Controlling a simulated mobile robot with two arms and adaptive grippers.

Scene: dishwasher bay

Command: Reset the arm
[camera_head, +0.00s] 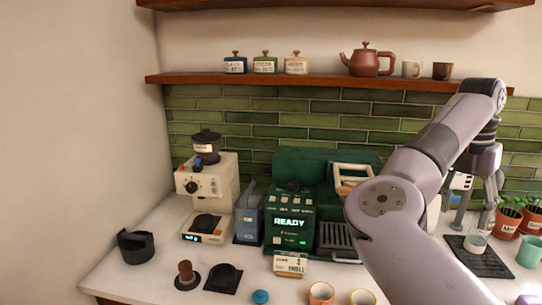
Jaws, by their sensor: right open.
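My right arm comes in from the lower right, bends at an elbow near the shelf and reaches back down to the counter. My right gripper (472,224) points down at the right side of the counter with its fingers apart. A small pale cup (475,244) stands on a dark ribbed mat (492,265) just below the fingers. I see nothing held between them, though the gap to the cup is hard to judge. My left gripper is not in view.
A green coffee machine (290,225) reading "READY" and a cream grinder (210,190) stand on the white counter. Potted plants (505,222) and a green cup (530,252) stand close right of the gripper. A wooden shelf (300,79) with a teapot (367,62) runs above, near my elbow.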

